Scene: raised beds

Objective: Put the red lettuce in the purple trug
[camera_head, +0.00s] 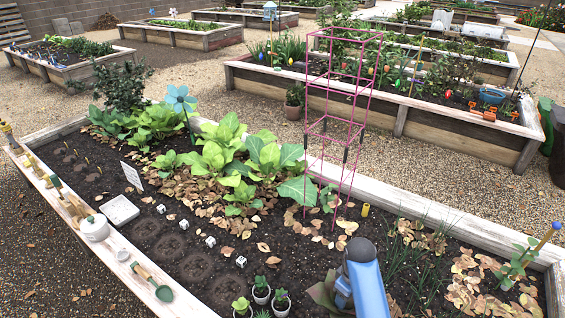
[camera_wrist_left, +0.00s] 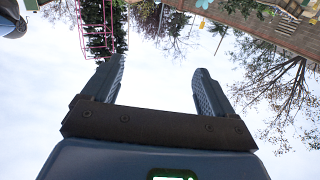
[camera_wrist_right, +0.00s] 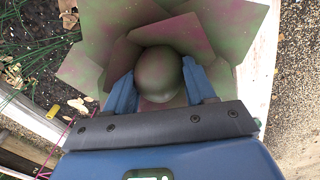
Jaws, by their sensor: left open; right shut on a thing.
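The red lettuce (camera_wrist_right: 95,65) has broad green leaves flecked with purple-red around a round middle. It fills the upper part of the right wrist view. My right gripper (camera_wrist_right: 160,88) is shut on its round middle, one finger on each side. In the head view the lettuce (camera_head: 322,294) shows only partly at the bottom, behind my blue right arm, above the dark soil. My left gripper (camera_wrist_left: 158,85) is open and empty, with mostly pale sky between its fingers in the left wrist view. It is outside the head view. No purple trug shows in any view.
The near raised bed (camera_head: 405,205) has a white rim. A pink wire tower (camera_head: 335,125) stands in it, near leafy greens (camera_head: 265,158). Small pots (camera_head: 262,293) sit at the bottom. A white pot (camera_head: 95,228) and a trowel (camera_head: 155,285) lie on the left rim.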

